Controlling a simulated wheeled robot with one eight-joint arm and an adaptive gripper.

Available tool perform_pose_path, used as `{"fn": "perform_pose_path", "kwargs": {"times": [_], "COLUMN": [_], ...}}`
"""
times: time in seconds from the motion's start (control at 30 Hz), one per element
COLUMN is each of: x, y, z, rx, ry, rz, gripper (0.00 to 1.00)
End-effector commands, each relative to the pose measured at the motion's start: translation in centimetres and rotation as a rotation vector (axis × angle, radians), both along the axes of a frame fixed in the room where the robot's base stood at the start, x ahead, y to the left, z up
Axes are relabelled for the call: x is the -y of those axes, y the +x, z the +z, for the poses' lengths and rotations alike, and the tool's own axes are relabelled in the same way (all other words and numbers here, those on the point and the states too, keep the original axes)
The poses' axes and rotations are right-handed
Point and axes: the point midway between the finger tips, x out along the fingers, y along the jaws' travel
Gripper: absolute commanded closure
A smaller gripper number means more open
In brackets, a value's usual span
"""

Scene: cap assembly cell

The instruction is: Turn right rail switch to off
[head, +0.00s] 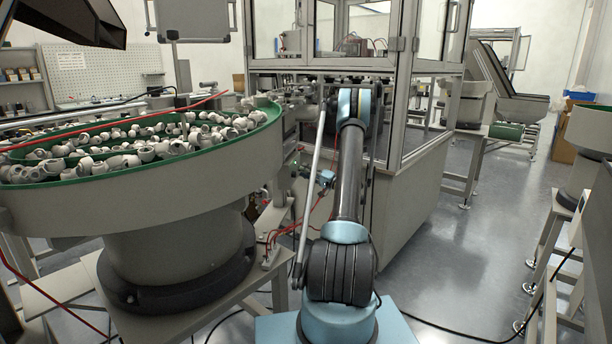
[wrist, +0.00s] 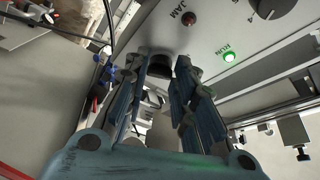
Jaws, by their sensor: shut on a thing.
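In the wrist view, my gripper (wrist: 160,75) reaches up to a light grey control panel (wrist: 218,32). Its fingers stand on either side of a black knob (wrist: 159,65) at the panel's lower edge and are shut on it. The fingers hide the knob's label and pointer, so I cannot tell its setting or confirm from a label that it is the right rail switch.
The panel also carries a lit green RUN lamp (wrist: 229,56), a dark red JAM lamp (wrist: 189,19) and a numbered black dial (wrist: 272,7). A bowl feeder (head: 160,208) full of white caps stands left of my arm. A glazed machine enclosure (head: 424,180) stands ahead.

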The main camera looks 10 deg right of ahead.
Motion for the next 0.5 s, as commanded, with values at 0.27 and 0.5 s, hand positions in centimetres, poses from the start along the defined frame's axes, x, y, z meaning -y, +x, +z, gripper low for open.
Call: {"fn": "perform_pose_path", "kwargs": {"times": [0.27,0.5], "x": [0.13,0.17], "y": [-0.02,-0.01], "z": [0.18,0.32], "rx": [-0.205,-0.332], "ry": [0.087,0.144], "rz": [-0.005,-0.006], "gripper": [1.0,1.0]}}
